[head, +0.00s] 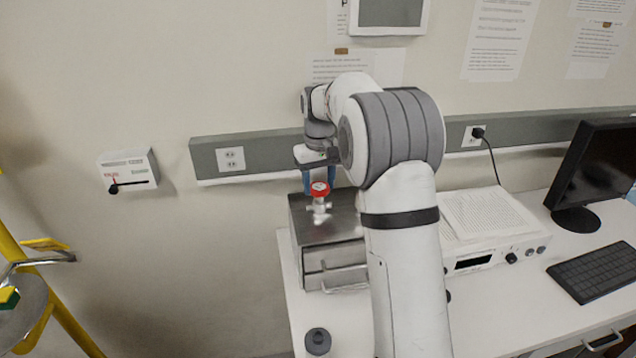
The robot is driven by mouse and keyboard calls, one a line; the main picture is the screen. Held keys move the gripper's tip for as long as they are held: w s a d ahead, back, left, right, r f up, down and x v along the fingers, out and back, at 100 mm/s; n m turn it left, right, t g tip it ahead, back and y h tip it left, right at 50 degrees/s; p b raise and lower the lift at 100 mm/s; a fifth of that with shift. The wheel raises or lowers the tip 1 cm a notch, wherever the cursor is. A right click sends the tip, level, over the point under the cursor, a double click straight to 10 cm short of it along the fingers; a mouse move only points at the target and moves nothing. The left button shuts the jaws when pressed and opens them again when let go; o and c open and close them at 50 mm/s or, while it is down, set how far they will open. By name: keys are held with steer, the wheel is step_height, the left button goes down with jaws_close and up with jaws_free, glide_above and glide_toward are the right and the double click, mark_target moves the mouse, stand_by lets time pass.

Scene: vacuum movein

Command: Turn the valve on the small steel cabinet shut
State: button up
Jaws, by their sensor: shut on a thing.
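The small steel cabinet (333,257) stands on the white bench. The valve has a round red handle (320,188) on a pale body (319,208) that stands upright on the cabinet's top. My gripper (319,182) points down from above, with a blue finger on either side of the red handle. It is shut on the handle. My arm hides part of the cabinet's right side.
A dark knob-like object (317,341) sits on the bench's front left. Right of my arm are an instrument (470,262) with papers on top, a keyboard (598,274) and a monitor (596,165). A wall box with a lever (130,171) and yellow tubing (55,310) are at left.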

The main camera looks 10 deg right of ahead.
steer(key=m, duration=1.3)
steer(key=shift+m, duration=0.3)
steer(key=m, duration=0.6)
steer(key=shift+b, duration=0.3)
steer(key=m, duration=0.6)
steer(key=shift+r+m, duration=0.1)
steer(key=shift+m, duration=0.3)
steer(key=o, duration=1)
steer(key=shift+c, duration=0.2)
